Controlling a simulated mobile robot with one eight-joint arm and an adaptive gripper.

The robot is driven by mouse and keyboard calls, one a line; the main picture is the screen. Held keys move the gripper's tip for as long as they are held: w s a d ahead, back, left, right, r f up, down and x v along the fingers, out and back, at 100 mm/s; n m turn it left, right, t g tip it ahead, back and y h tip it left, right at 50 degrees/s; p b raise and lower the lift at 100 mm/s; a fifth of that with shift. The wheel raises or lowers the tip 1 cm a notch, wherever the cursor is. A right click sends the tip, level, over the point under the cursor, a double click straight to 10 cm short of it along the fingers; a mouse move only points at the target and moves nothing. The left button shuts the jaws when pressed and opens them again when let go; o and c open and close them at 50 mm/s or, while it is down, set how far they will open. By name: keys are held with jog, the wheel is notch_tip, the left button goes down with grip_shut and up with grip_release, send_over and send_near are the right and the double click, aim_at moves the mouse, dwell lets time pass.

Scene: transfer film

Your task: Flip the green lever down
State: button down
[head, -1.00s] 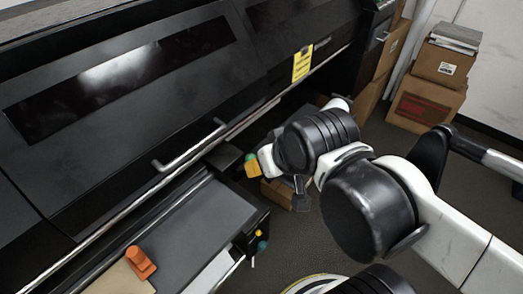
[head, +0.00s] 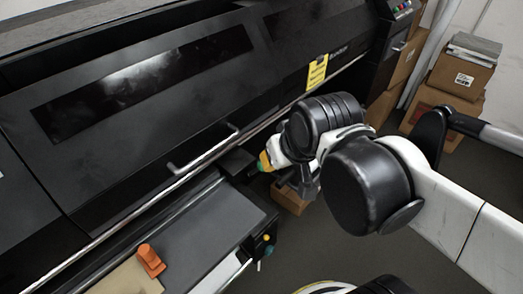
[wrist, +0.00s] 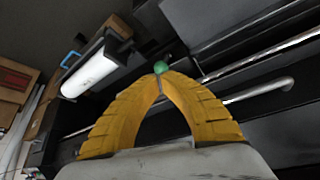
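The green lever's round knob (wrist: 161,67) shows in the wrist view right at the tips of my gripper (wrist: 160,79). The two yellow fingers come together at their tips, and the knob sits at or just past them. I cannot tell whether they touch it. In the head view my gripper (head: 266,164) is beside the front of the large black printer, with a bit of green (head: 263,156) at its tip. The lever's shaft is hidden, so its tilt cannot be told.
The black printer (head: 130,150) with its chrome bar fills the left. A grey shelf (head: 205,230) holds an orange object (head: 151,260). Small coloured knobs (head: 267,239) are at the shelf's right end. Cardboard boxes (head: 460,72) stand at the right. A white roll (wrist: 90,73) shows in the wrist view.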

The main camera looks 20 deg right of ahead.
jog(key=w+r+g+p, duration=0.3)
jog(key=w+r+p, duration=0.1)
jog(key=w+p, duration=0.15)
jog(key=g+y+p, duration=0.1)
jog(key=g+p, duration=0.3)
jog(key=p, duration=0.1)
send_over(256, 170)
jog(key=w+d, duration=0.3)
jog(key=d, duration=0.1)
notch_tip(256, 170, down, 2)
jog(key=shift+a+f, duration=0.2)
jog(key=shift+a, duration=0.05)
notch_tip(256, 170, down, 10)
jog(key=a+b, duration=0.1)
jog(key=b, duration=0.1)
jog(key=shift+s, duration=0.35)
jog(key=shift+b, duration=0.3)
